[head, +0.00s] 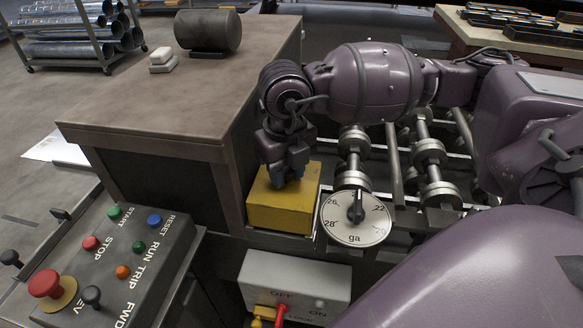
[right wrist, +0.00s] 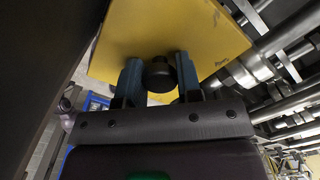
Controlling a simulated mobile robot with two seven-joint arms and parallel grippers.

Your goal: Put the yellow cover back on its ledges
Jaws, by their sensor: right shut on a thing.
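The yellow cover (head: 283,213) is a box-like piece beside the brown cabinet, just left of the round gauge dial in the head view. My right gripper (head: 289,178) comes down on its top from above. In the right wrist view the gripper's two blue fingers (right wrist: 159,80) are shut on a dark round knob (right wrist: 159,74) on the yellow cover (right wrist: 215,35). I cannot tell whether the cover rests on its ledges, as its underside is hidden. My left gripper is not in view.
The gauge dial (head: 355,219) stands close to the cover's right side. Rollers and shafts (head: 432,160) lie to the right. The brown cabinet (head: 170,110) is on the left, with a button panel (head: 120,262) in front. A grey switch box (head: 295,284) is below.

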